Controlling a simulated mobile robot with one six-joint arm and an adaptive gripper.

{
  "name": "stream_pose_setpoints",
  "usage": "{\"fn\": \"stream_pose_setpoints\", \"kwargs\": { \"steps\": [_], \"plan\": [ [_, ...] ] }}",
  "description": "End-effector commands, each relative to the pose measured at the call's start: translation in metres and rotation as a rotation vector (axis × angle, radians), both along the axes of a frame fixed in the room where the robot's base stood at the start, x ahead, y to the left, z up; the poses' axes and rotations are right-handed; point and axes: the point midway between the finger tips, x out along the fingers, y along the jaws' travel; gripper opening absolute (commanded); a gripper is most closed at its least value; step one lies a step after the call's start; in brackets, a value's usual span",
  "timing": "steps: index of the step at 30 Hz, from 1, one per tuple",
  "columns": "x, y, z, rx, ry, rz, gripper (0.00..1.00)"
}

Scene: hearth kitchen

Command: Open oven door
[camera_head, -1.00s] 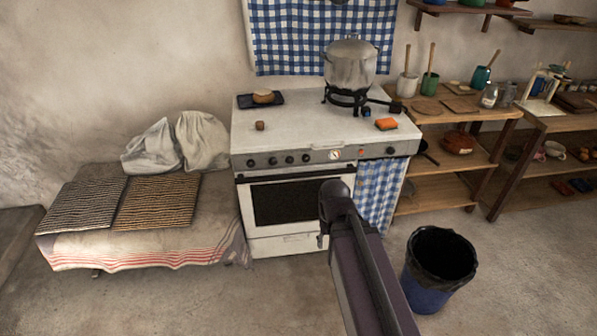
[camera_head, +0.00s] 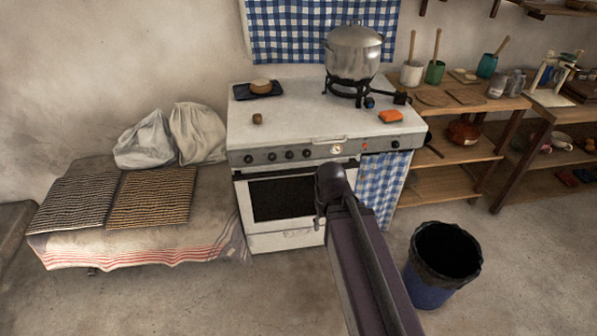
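The oven door (camera_head: 291,225) is the white front panel of the stove, with a dark window (camera_head: 283,198). It looks shut, flush with the stove front. A dark handle bar (camera_head: 262,175) runs along its top edge, just below the knobs. My arm rises from the lower right and covers the right part of the door and the right end of the handle. My gripper is not visible; it is hidden behind my arm or outside the view. I cannot tell how far my arm's end is from the handle.
A metal pot (camera_head: 353,52) stands on a burner on the stove top (camera_head: 290,115). A cloth-covered bench (camera_head: 215,215) is close at the left. A blue bin (camera_head: 432,290) stands on the floor at the right, near wooden shelves (camera_head: 452,185). Floor before the oven is clear.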

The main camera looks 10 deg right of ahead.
Motion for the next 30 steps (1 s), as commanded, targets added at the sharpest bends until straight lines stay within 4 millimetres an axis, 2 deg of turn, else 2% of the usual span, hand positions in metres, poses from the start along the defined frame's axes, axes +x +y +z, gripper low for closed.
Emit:
{"fn": "stream_pose_setpoints", "kwargs": {
  "steps": [1, 3, 8, 14, 21, 30],
  "plan": [
    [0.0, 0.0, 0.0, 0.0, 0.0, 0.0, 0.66],
    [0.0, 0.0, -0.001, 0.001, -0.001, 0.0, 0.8],
    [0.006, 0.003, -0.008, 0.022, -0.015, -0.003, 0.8],
    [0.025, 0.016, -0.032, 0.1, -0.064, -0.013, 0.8],
    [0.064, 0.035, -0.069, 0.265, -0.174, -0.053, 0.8],
    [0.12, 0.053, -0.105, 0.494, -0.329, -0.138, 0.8]
  ]
}}
